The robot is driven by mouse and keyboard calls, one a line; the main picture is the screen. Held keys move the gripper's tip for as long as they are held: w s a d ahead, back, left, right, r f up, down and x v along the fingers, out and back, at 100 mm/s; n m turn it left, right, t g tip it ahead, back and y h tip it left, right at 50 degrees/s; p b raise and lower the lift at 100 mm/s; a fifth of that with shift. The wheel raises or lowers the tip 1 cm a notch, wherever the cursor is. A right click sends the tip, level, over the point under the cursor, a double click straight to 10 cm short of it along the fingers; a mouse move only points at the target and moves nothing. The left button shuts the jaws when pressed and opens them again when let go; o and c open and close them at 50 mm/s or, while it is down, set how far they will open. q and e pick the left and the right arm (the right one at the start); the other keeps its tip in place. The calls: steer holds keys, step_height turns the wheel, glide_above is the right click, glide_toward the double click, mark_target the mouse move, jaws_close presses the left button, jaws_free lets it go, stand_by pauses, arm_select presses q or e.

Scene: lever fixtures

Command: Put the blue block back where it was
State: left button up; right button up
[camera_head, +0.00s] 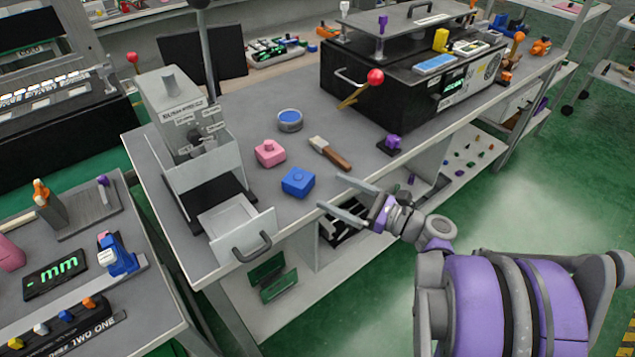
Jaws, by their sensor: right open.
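A blue block (298,182) with a small raised top sits on the grey workbench (240,110), near its front edge. My right gripper (330,193) is open, its two grey fingers pointing left toward the block. The fingers are to the right of the block and apart from it, with nothing between them. My left gripper is not in view.
A pink block (269,152), a round blue-topped tin (290,120) and a brush (330,152) lie near the blue block. A grey machine with an open drawer (240,228) stands to the left. A black box with a red-knobbed lever (366,84) stands behind right.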

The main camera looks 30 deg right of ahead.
steer(key=v, duration=0.3)
steer(key=shift+s+d, duration=0.15)
steer(key=shift+s, duration=0.1)
stand_by(0.5)
